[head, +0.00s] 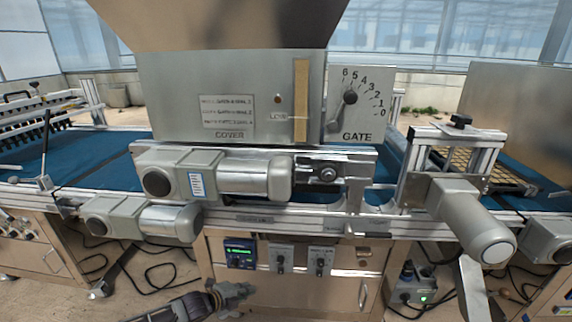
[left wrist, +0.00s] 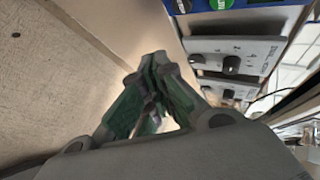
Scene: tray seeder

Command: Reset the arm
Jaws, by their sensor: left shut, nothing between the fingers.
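My left gripper (head: 232,292) is low in the head view, in front of the lower cabinet and below its control boxes. It holds nothing. In the left wrist view its green and grey fingers (left wrist: 155,62) come together at the tips, so it is shut. The fingertips are apart from the control boxes (left wrist: 232,62), which lie to their right in that view. My right gripper is not seen in the head view.
The tray seeder has a steel hopper (head: 225,95), a gate dial (head: 350,98) and grey motors (head: 215,174) jutting forward. A blue conveyor belt (head: 90,160) runs across. Black cables (head: 160,272) lie on the floor.

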